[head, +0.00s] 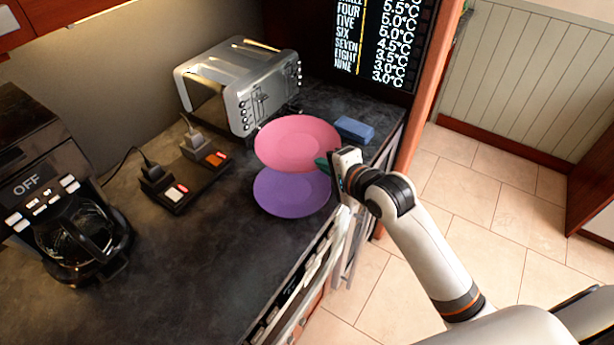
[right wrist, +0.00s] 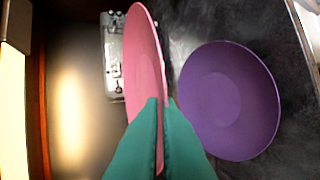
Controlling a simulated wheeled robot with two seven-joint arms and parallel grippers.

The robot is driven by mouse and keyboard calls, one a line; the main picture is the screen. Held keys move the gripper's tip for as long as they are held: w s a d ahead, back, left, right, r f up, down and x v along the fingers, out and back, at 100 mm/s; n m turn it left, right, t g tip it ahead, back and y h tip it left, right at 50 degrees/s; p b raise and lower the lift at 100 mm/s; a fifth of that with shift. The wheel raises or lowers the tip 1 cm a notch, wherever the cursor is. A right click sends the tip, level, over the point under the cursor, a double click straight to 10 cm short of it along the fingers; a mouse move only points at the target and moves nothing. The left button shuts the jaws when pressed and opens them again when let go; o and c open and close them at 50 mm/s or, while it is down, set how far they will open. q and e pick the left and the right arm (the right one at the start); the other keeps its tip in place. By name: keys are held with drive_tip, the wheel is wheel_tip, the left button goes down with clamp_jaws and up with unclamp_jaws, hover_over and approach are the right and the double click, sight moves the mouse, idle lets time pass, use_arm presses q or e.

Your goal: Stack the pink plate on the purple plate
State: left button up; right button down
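The pink plate (head: 296,140) is held by my right gripper (head: 324,163) at its near right rim. In the head view it overlaps the far part of the purple plate (head: 290,192). In the right wrist view the pink plate (right wrist: 146,75) shows nearly edge-on between the two green fingers (right wrist: 160,112), which are closed on its rim. The purple plate (right wrist: 229,100) lies flat on the dark counter beside it in that view, apart from the pink plate. My left gripper is in neither view.
A silver toaster (head: 240,85) and a blue sponge-like block (head: 354,129) stand behind the plates. A power strip (head: 187,182) with plugs and a coffee maker (head: 60,190) are to the left. The counter (head: 190,270) in front is clear; its edge runs along the right.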

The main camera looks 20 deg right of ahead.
hover_over(323, 203)
wheel_tip(323, 203, down, 5)
drive_tip(key=shift+a+f, duration=0.15)
drive_tip(key=shift+f, duration=0.05)
wheel_tip(323, 203, down, 3)
drive_tip(key=shift+f+p, duration=0.1)
drive_tip(key=shift+p, duration=0.3)
drive_tip(key=shift+f, duration=0.45)
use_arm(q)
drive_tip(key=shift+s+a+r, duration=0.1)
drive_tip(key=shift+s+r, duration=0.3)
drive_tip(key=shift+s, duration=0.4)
use_arm(e)
drive_tip(key=shift+f, duration=0.1)
drive_tip(key=shift+f, duration=0.5)
drive_tip(key=c, duration=1.6)
unclamp_jaws()
drive_tip(key=shift+c, duration=0.2)
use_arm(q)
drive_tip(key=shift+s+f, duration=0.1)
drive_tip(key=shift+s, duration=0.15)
